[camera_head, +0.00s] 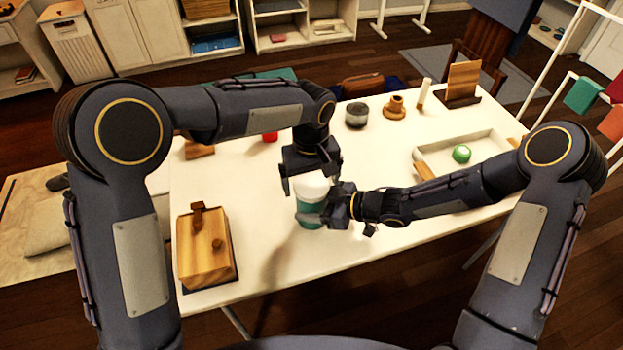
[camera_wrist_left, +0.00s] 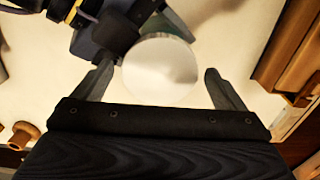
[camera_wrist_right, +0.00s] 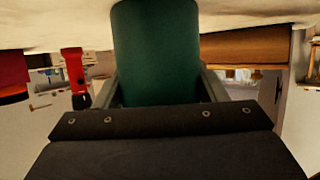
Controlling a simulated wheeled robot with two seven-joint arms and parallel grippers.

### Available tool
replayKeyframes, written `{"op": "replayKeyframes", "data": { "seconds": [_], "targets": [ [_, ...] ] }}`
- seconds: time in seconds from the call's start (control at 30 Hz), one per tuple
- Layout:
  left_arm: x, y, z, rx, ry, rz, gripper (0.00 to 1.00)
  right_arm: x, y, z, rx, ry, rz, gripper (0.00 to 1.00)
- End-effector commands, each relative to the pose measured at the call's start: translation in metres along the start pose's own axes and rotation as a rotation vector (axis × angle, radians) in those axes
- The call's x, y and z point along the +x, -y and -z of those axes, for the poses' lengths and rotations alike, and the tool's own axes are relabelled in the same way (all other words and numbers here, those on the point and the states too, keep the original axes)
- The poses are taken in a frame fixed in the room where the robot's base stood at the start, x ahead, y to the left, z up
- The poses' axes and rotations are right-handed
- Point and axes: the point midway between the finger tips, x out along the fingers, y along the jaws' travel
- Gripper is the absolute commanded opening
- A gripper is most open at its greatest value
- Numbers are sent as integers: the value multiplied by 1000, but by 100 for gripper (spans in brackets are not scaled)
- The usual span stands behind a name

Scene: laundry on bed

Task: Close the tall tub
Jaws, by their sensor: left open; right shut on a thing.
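The tall tub (camera_head: 311,212) is a green cylinder standing on the white table, with a round white lid (camera_head: 312,187) on its top. My right gripper (camera_head: 325,215) is shut on the tub's green body from the right side; the body also fills the middle of the right wrist view (camera_wrist_right: 155,55). My left gripper (camera_head: 312,185) is open above the tub and points down. In the left wrist view the white lid (camera_wrist_left: 160,70) shows between its two spread fingers. Whether the lid is fully seated cannot be told.
A wooden box (camera_head: 205,250) with a knob stands on the table at the left. A white tray (camera_head: 480,148) with a green ball (camera_head: 461,154) lies at the right. A grey jar (camera_head: 356,115) and a wooden ring piece (camera_head: 396,108) stand at the back. A red object (camera_head: 270,137) is behind my left arm.

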Motion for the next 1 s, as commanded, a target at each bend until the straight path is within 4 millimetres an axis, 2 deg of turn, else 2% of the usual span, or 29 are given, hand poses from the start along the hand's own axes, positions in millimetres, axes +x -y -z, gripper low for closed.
{"op": "replayKeyframes", "data": {
  "seconds": [0.3,0.63,0.73,0.9,1.0],
  "targets": [
    [-38,0,0,0,-3,-2,92,0,0,-2,1,4,-1,1],
    [-44,0,0,0,-1,-1,92,0,0,-2,1,4,0,1],
    [-47,0,0,0,-1,-2,89,0,0,-2,1,4,0,1],
    [-72,-1,1,-1,-4,-4,89,0,0,-2,1,4,-1,1],
    [-80,0,0,0,-1,-2,89,0,0,-2,1,4,-1,1]
  ]
}}
